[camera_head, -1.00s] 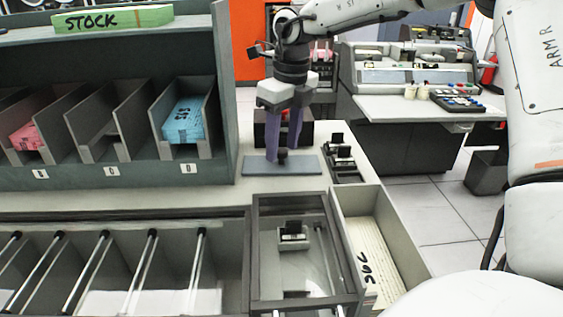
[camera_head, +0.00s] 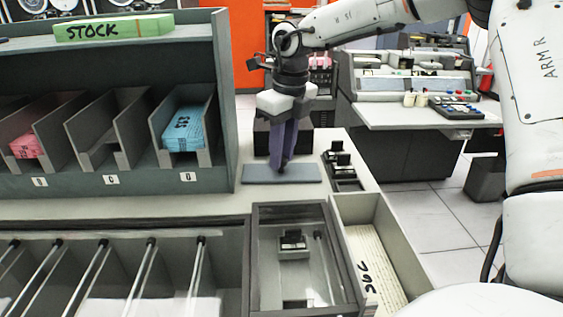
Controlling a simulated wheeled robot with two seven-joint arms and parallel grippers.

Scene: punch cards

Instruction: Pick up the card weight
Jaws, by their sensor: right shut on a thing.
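The card weight (camera_head: 304,175) is a flat blue-grey slab with a small dark knob on top. It lies on the pale counter to the right of the stock rack. My right gripper (camera_head: 280,166) points down over it. Its purple fingers are closed together on the knob, whose lower end shows just under the fingertips. The slab looks flat on the counter. My left gripper is not in view.
A dark box (camera_head: 262,138) stands behind the gripper. Small black-topped blocks (camera_head: 341,160) sit to the right. The stock rack (camera_head: 226,120) rises at left, with blue cards (camera_head: 184,130). In front are a framed tray (camera_head: 262,280) and a card drawer (camera_head: 405,255).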

